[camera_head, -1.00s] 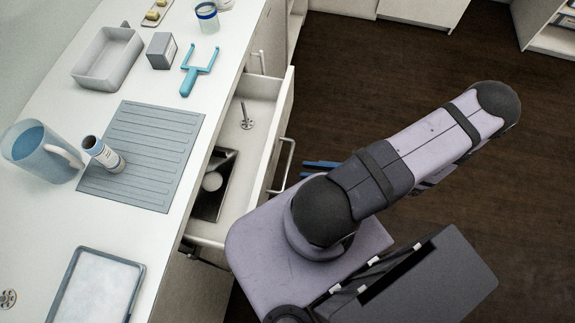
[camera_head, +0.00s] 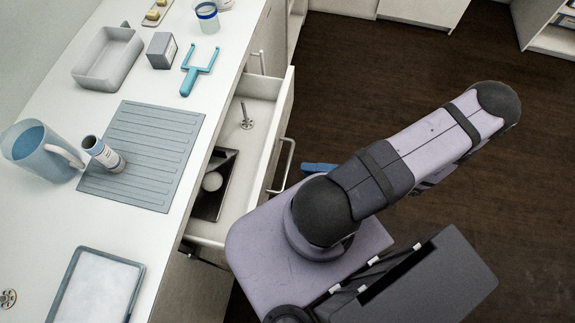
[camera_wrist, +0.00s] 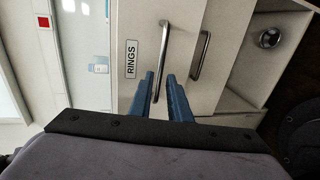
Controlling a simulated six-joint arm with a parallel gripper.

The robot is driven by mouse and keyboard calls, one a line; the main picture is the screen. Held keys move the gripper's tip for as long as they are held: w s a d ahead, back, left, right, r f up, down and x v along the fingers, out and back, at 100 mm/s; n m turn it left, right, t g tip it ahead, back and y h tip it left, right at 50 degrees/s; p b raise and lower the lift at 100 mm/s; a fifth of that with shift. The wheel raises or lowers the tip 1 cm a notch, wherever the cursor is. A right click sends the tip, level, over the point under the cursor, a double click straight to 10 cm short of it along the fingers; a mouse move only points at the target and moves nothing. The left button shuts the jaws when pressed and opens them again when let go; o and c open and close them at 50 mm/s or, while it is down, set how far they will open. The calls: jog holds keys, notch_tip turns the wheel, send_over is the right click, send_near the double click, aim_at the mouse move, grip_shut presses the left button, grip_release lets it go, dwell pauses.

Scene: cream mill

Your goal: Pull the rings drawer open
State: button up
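The rings drawer (camera_wrist: 142,85) has a white front with a RINGS label (camera_wrist: 131,59) and a bar handle (camera_wrist: 162,60). In the head view an open drawer (camera_head: 259,150) stands out from the counter, with its own handle (camera_head: 282,166); it appears to be the same drawer. My gripper (camera_wrist: 162,76) has two blue fingers, apart, on either side of the handle's lower part in the wrist view. No contact with the handle can be made out. In the head view a blue finger (camera_head: 318,168) shows just right of the handle; my arm hides the rest.
Inside the open drawer are a dark tray (camera_head: 207,205) and a small metal post (camera_head: 246,117). A second handle (camera_wrist: 201,56) is on the adjacent front. The counter holds a jug (camera_head: 40,150), a ribbed mat (camera_head: 150,140) and a grey bin (camera_head: 107,60). The floor beyond is clear.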

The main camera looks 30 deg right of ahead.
aim_at(287, 167)
jog(key=shift+a, duration=0.1)
jog(key=shift+b+x, duration=0.8)
jog(key=shift+x, duration=2.8)
grip_shut()
